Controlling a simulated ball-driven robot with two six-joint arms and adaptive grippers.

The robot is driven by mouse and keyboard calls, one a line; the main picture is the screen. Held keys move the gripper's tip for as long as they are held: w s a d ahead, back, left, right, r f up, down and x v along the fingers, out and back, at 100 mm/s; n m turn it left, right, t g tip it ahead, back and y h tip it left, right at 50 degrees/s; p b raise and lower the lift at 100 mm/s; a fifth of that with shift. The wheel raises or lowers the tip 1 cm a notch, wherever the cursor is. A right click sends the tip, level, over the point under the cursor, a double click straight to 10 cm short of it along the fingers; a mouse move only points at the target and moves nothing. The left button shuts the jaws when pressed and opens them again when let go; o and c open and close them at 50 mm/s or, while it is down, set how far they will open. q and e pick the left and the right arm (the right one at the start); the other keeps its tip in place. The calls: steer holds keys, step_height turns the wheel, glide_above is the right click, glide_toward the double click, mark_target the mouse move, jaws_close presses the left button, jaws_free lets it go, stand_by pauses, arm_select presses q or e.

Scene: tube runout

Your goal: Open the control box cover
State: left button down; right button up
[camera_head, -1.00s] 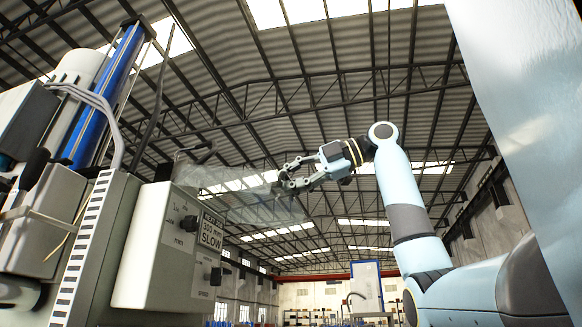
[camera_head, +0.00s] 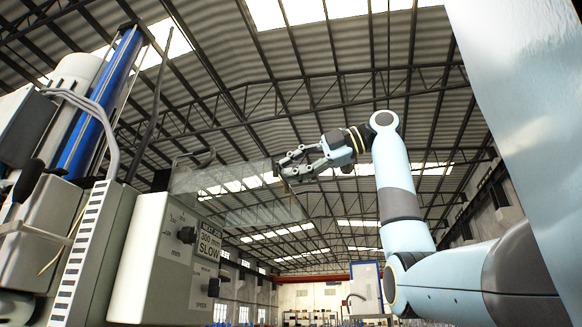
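The control box (camera_head: 150,262) is a pale box at the left, with dark knobs and a label reading "300 mm SLOW" on its face. Its clear cover (camera_head: 235,205) stands out from the top of the box toward the right, raised away from the knobs. My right gripper (camera_head: 284,169) is at the cover's far upper edge. Its fingertips look apart, and I cannot tell whether they touch the cover. My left gripper is not in view.
A machine with a blue column (camera_head: 98,105), pale hoses and dark handles stands at the left. A large pale, shiny panel (camera_head: 520,90) fills the upper right.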

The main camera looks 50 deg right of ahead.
step_height(320, 180, up, 10)
steer(key=s+d+p, duration=0.1)
steer(key=s+p, duration=0.1)
steer(key=p, duration=0.3)
steer(key=shift+s, duration=0.2)
stand_by(0.4)
